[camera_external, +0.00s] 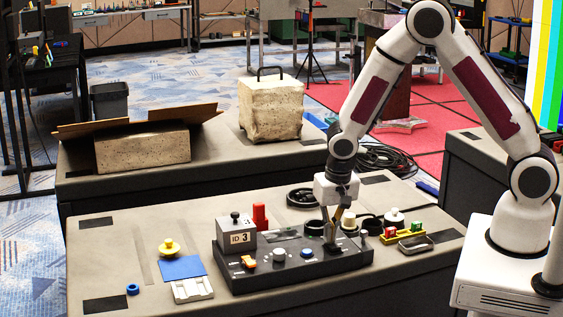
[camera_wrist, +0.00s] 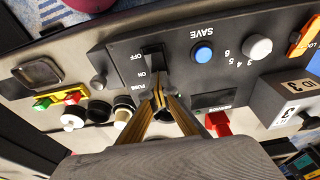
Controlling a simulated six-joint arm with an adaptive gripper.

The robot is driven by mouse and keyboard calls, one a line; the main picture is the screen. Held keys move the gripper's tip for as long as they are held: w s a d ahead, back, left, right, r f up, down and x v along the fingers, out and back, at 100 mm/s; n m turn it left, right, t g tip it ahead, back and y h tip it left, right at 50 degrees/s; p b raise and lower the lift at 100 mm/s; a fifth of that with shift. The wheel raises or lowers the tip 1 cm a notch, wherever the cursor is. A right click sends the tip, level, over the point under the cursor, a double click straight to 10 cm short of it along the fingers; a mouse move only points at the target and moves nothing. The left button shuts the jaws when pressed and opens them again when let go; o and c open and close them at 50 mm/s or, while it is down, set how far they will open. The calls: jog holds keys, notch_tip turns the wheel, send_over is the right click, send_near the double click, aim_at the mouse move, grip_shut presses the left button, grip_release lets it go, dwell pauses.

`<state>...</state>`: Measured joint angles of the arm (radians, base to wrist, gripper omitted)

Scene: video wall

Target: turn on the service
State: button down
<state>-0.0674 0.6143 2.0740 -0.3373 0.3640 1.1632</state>
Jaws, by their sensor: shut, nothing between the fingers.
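The black control panel (camera_external: 300,276) lies on the near table, and its surface fills much of the wrist view (camera_wrist: 190,80). A black switch (camera_wrist: 152,57) sits between OFF and ON labels, with a FUSE label beyond ON. My gripper (camera_wrist: 160,90) is shut and empty, pointing down at the panel beside the ON end of the switch. Whether the fingertips touch the switch is unclear. In the external view my gripper (camera_external: 332,243) is at the panel's right part and hides the switch. A label reading SERVICE (camera_wrist: 222,107) is beside a dark display strip.
The panel also has a blue SAVE button (camera_wrist: 203,54), a white knob (camera_wrist: 257,47), an orange switch (camera_external: 248,262) and a grey ID 3 box (camera_external: 237,240). A red block (camera_external: 260,217) stands behind it. A small metal tray (camera_external: 416,244) is at right.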

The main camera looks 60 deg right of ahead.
aim_at(333, 247)
jog(key=shift+s+f, duration=0.25)
jog(key=shift+f, duration=0.1)
jog(key=shift+s+a, duration=0.6)
jog(key=shift+r, duration=0.1)
dwell(0.4)
jog(key=shift+w+r, duration=0.2)
jog(key=shift+r, duration=0.95)
notch_tip(333, 247, up, 12)
jog(key=a, duration=0.1)
jog(key=shift+s+a+r, duration=0.15)
jog(key=shift+s+a, duration=0.1)
jog(key=shift+s, duration=0.15)
jog(key=shift+s+d+r, duration=0.1)
jog(key=shift+d+r, duration=0.1)
jog(key=shift+r, duration=0.05)
